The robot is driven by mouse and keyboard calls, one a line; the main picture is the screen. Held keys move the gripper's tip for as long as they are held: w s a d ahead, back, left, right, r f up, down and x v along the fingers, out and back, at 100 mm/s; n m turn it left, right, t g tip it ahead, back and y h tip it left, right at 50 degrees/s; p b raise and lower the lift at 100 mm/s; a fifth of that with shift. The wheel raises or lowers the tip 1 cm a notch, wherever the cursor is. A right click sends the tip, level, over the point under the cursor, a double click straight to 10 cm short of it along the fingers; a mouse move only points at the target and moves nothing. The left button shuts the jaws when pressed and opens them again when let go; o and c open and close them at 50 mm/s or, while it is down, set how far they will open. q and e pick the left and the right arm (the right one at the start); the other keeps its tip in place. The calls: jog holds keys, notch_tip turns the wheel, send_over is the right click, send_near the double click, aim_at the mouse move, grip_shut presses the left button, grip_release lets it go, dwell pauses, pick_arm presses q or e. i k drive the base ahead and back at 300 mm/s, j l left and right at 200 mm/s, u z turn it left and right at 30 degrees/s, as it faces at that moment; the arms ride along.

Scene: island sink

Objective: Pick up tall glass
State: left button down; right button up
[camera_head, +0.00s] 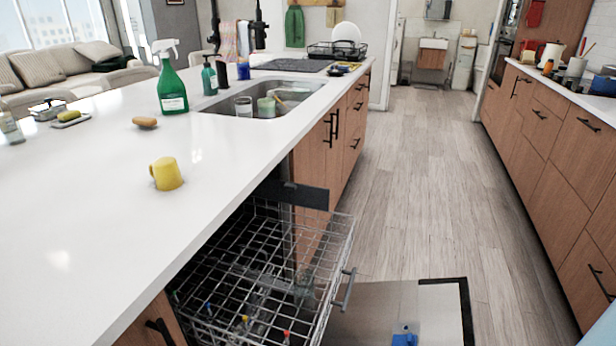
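A clear glass (243,106) stands in the sink (270,98) on the island, near its left side. A greenish cup (266,107) is beside it in the sink, to its right. Another clear glass-like item (304,292) shows faintly through the wires of the pulled-out dishwasher rack (335,240); its shape is hard to make out. I cannot tell for sure which of the two is the tall glass. Neither of my grippers shows in this view.
A yellow mug (166,173), a brown oval item (145,122) and a green spray bottle (172,88) stand on the white island counter (90,220). The dishwasher door (400,305) is open low over the floor. The wooden aisle floor (425,180) is clear.

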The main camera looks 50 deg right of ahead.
aim_at(304, 276)
jog(key=l+z, duration=0.1)
jog(key=z, duration=0.6)
jog(key=l+z, duration=0.15)
jog(key=z, duration=0.2)
